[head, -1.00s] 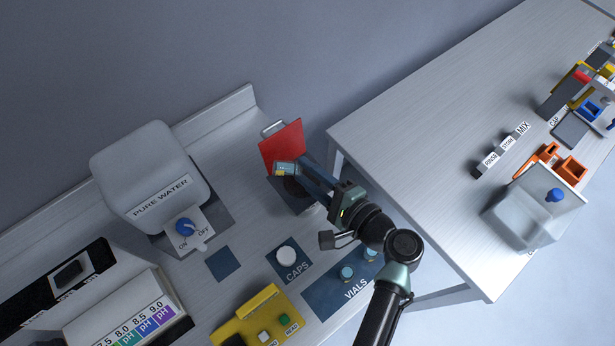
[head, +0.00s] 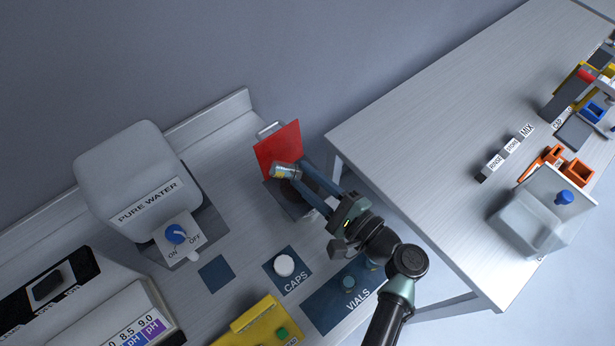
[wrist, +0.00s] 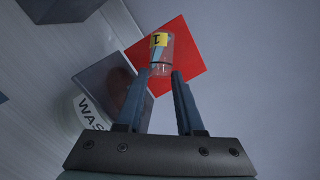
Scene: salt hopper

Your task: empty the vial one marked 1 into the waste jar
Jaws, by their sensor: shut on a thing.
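My gripper (head: 312,180) is shut on the clear vial marked 1 (head: 287,171). The vial has a yellow label with a dark 1, seen in the wrist view (wrist: 160,53) beyond the fingertips. In the head view it lies tilted, close to sideways, in front of the red panel (head: 279,146). The waste jar (wrist: 88,108) shows partly in the wrist view, with the letters WAS on its label and a dark square piece over it. In the head view the jar is mostly hidden under my gripper and the vial. I cannot tell whether liquid is leaving the vial.
The pure water tank (head: 135,180) with a blue knob stands left. A white cap (head: 284,265) lies on the CAPS mat, and the VIALS mat (head: 322,308) is below my arm. A yellow device (head: 250,325) is at the front. A second table (head: 430,110) is at right.

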